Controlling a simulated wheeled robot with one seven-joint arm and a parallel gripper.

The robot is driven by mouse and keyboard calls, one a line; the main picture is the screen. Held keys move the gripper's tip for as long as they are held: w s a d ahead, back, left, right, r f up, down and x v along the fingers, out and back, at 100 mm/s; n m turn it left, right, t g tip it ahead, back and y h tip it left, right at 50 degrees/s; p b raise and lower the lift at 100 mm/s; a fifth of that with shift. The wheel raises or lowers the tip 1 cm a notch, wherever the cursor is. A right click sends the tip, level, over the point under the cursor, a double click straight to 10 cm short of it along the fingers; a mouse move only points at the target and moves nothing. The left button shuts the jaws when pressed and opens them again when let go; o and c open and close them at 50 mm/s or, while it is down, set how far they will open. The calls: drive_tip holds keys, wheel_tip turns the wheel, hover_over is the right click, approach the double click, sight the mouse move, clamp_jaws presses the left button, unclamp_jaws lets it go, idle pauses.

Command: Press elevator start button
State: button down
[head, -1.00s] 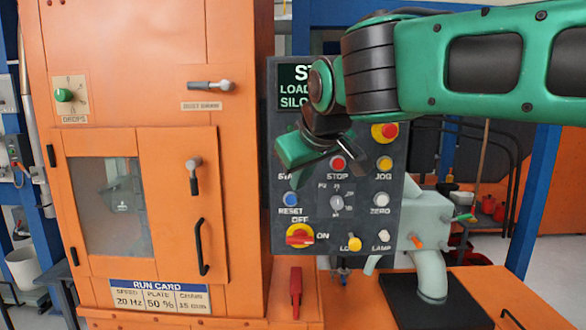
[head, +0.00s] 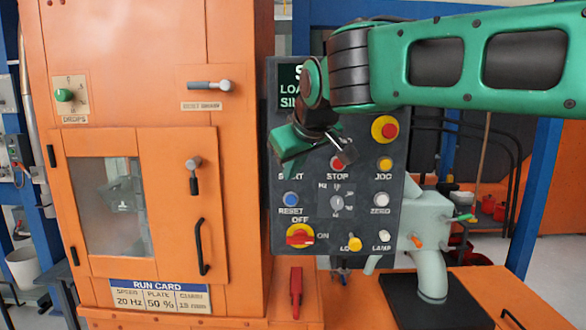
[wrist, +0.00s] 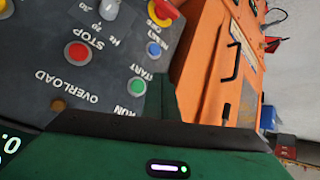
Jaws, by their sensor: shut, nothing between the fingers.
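The control panel (head: 358,235) stands upright beside the orange cabinet. Its START button is hidden behind my gripper (head: 284,154) in the head view, with the START label showing just below. In the wrist view the green START button (wrist: 137,86) is visible, with its label beside it. My gripper (wrist: 160,84) is shut and empty. It appears just right of the green button in the wrist view. I cannot tell whether it touches the panel.
The red STOP button (head: 338,163), blue RESET button (head: 291,200), yellow JOG button (head: 385,164) and a red-yellow emergency button (head: 384,129) are close by. A red-yellow rotary switch (head: 300,236) sits lower. The orange cabinet (head: 150,70) adjoins on the left.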

drive_tip(key=shift+w, duration=2.05)
drive_tip(key=shift+w, duration=0.1)
idle(0.4)
drive_tip(key=shift+w, duration=0.25)
drive_tip(key=shift+w, duration=0.4)
idle(0.8)
idle(0.3)
drive_tip(key=shift+s, duration=0.8)
drive_tip(key=shift+s, duration=0.1)
drive_tip(key=s, duration=0.4)
drive_tip(key=shift+s, duration=0.4)
